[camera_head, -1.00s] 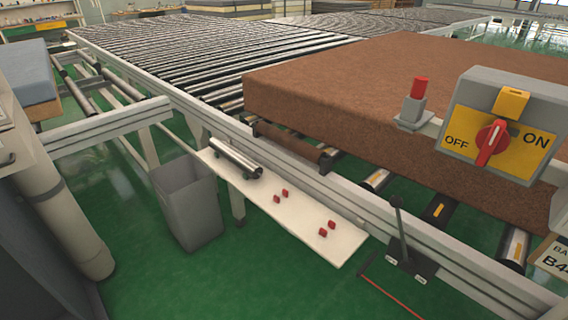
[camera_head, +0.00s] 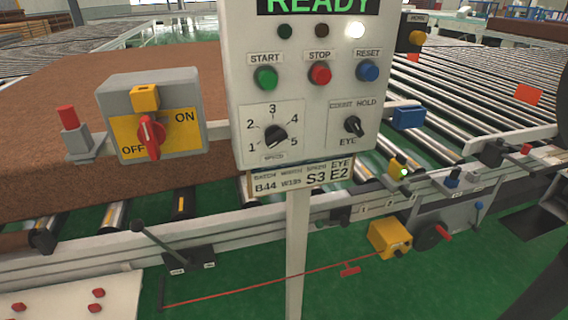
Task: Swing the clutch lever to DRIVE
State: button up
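The clutch lever (camera_head: 160,241) is a thin black rod with a round knob, at the lower left in the head view. It rises from a dark base plate (camera_head: 190,260) on the side rail of the roller conveyor and leans up and to the left. Two small white labels (camera_head: 209,265) sit at the base's front edge, too small to read, so I cannot tell which one is DRIVE. Nothing touches the lever. My gripper is not in view.
A control panel (camera_head: 300,105) on a post (camera_head: 297,250) stands right of the lever. A red-knobbed OFF/ON switch box (camera_head: 155,118) is above it. A white shelf (camera_head: 60,300) with red pieces lies below left. A red cord (camera_head: 250,288) runs low to a yellow box (camera_head: 389,238).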

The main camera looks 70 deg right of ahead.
aim_at(478, 205)
jog(key=z, duration=3.05)
